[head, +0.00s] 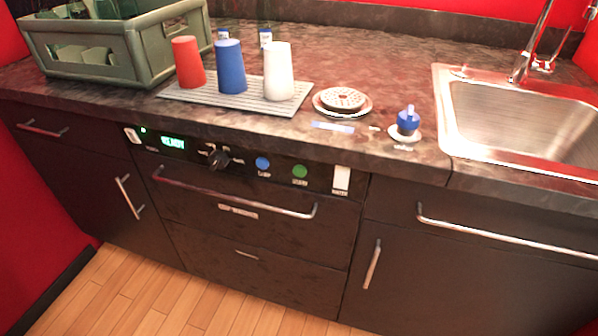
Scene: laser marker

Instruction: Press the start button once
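A dark control panel runs along the front of the cabinet, under the counter edge. On it are a round green button (300,171) and, to its left, a round blue button (262,163). Each has a small label below it, too blurred to read surely; the green one may be the start button. Further left are a black knob (217,158) and a lit green display (173,142) that seems to read "READY". A white rocker or plate (341,178) sits at the panel's right end. My gripper is not in view.
A long bar handle (235,195) juts out below the panel. A sink (520,115) is at right.

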